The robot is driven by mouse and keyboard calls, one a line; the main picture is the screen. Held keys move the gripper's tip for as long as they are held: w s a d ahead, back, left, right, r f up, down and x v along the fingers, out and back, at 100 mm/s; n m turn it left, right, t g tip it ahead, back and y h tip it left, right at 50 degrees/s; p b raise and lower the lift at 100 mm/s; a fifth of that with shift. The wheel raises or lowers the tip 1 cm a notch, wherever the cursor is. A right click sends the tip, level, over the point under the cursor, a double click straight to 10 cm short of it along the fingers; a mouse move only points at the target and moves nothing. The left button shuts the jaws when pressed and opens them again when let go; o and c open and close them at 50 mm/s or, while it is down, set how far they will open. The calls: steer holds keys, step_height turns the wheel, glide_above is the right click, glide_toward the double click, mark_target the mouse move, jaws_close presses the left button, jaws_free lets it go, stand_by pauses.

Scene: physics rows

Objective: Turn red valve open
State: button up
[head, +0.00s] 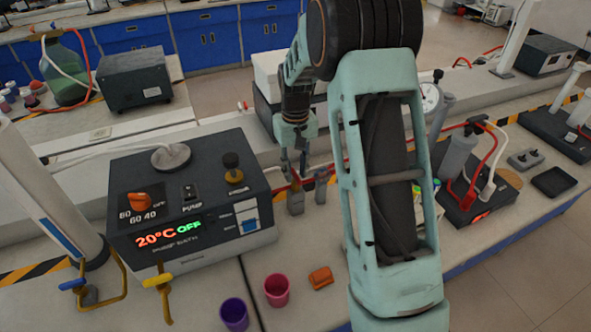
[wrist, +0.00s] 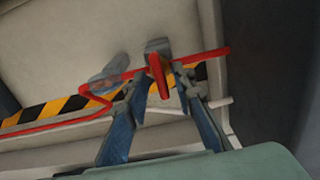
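The red valve has a short red handle (wrist: 159,75) on a grey body, set on a thin red line along the bench. In the wrist view my gripper (wrist: 164,84) has its two fingers apart, one on each side of the red handle. A gap shows beside the handle, and I see no firm grip. In the head view my gripper (head: 294,168) points down just above the grey valve body (head: 296,202); the red handle is small and partly hidden there.
A second grey fitting (head: 321,187) stands close on the right. The water bath (head: 190,200) is near on the left. A pink cup (head: 277,290), a purple cup (head: 234,314) and an orange block (head: 320,278) stand in front. My arm hides part of the bench.

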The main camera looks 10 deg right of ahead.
jaws_close()
steer(key=shift+n, duration=0.3)
steer(key=n, duration=0.3)
steer(key=shift+b, duration=0.35)
steer(key=n, duration=0.9)
steer(key=shift+n+p, duration=0.35)
steer(key=shift+n, duration=0.05)
steer(key=shift+n+p, duration=0.55)
steer(key=shift+n, duration=1.75)
steer(key=shift+o, duration=1.1)
jaws_free()
